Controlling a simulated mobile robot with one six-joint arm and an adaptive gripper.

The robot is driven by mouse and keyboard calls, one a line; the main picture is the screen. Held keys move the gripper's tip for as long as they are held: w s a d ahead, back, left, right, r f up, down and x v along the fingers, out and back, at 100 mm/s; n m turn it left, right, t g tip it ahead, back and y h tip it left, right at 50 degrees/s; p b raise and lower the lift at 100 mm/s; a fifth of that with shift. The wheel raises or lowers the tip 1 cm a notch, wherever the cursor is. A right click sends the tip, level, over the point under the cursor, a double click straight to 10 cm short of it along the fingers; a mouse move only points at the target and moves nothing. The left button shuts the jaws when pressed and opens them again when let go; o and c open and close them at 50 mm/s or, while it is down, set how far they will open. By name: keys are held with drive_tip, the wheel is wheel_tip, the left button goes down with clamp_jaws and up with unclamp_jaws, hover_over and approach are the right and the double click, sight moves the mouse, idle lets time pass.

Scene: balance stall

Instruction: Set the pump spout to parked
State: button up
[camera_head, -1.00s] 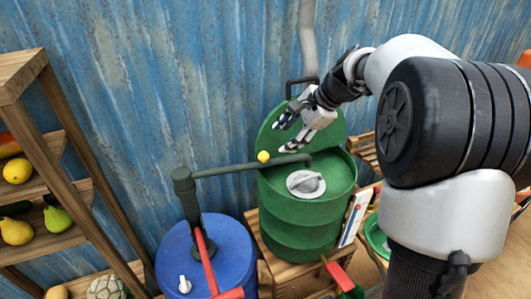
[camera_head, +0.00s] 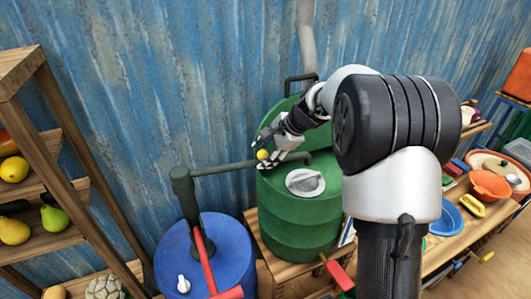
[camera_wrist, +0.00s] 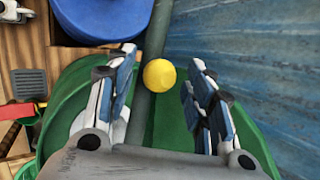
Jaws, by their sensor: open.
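The pump spout (camera_head: 225,168) is a dark green-grey pipe that runs from the pump post (camera_head: 185,195) on the blue barrel to over the green barrel, with a bent end. A yellow ball-like knob (camera_head: 262,154) sits on the spout; it also shows in the wrist view (camera_wrist: 159,75). My gripper (camera_head: 268,150) is open at the knob. In the wrist view my gripper (camera_wrist: 158,85) has one finger on each side of the knob, with gaps on both sides. The spout (camera_wrist: 150,60) passes beside the left finger.
The green barrel (camera_head: 300,225) has a grey round cap (camera_head: 305,182) and a raised green lid behind it. The blue barrel (camera_head: 225,245) carries a red handle (camera_head: 205,260) and a white tap (camera_head: 183,284). A wooden fruit shelf (camera_head: 70,160) stands left. The corrugated wall (camera_head: 180,70) is close behind.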

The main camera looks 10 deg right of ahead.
drive_tip(key=shift+r, duration=0.2)
clamp_jaws()
idle(0.3)
drive_tip(key=shift+s, duration=0.1)
